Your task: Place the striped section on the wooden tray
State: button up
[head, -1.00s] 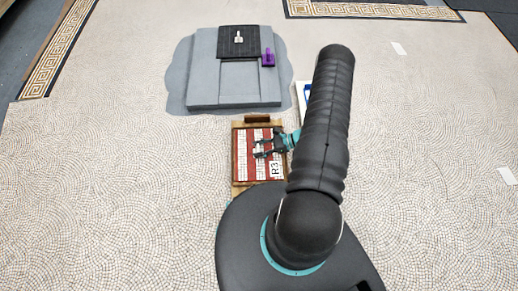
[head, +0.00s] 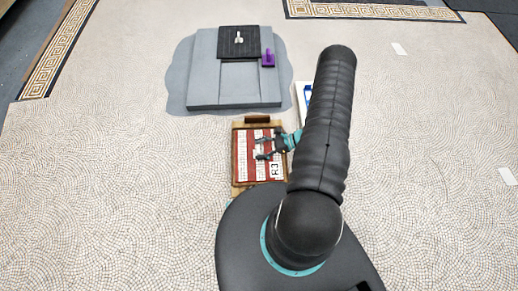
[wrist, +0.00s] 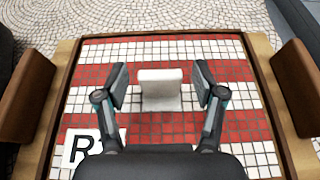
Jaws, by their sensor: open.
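The striped section (head: 243,168) is a red and white tiled panel with an R3 label. It lies flat inside the rim of the wooden tray (head: 257,119), which has a wooden handle block at each end. In the wrist view the striped section (wrist: 190,129) fills most of the tray, inside its frame (wrist: 262,82). A white grip block (wrist: 160,88) stands up from the panel. My gripper (head: 262,147) is open, with one finger on each side of the white block and a visible gap to both. In the wrist view my gripper (wrist: 160,92) hides the panel's near middle.
A grey stepped slab (head: 205,75) lies beyond the tray. It carries a dark panel (head: 230,48) with a white grip and a purple block (head: 268,61). A white and blue object (head: 307,92) is partly hidden behind my arm.

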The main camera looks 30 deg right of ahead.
jog(key=v, duration=1)
jog(key=shift+d+r, duration=0.1)
jog(key=shift+d, duration=0.05)
jog(key=w+a+r+n+g+h, duration=0.1)
jog(key=a+r+n+g+h, duration=0.2)
jog(key=r, duration=0.8)
jog(key=w+a+r+n+g+h, duration=0.15)
jog(key=r+n, duration=0.35)
jog(key=r, duration=0.5)
jog(key=w+a+r+n+g+h, duration=0.1)
jog(key=a+r+n, duration=0.25)
jog(key=r, duration=0.75)
jog(key=s+a+r+n+t+h, duration=0.2)
jog(key=s+a+r+n, duration=0.3)
jog(key=s+r, duration=0.3)
jog(key=s+a+r+n+t+h, duration=0.3)
jog(key=s+a+r+n+h, duration=0.2)
jog(key=s+r, duration=0.4)
jog(key=shift+a+r+n+t, duration=0.35)
jog(key=shift+a+r+n, duration=0.2)
jog(key=shift+r, duration=1.45)
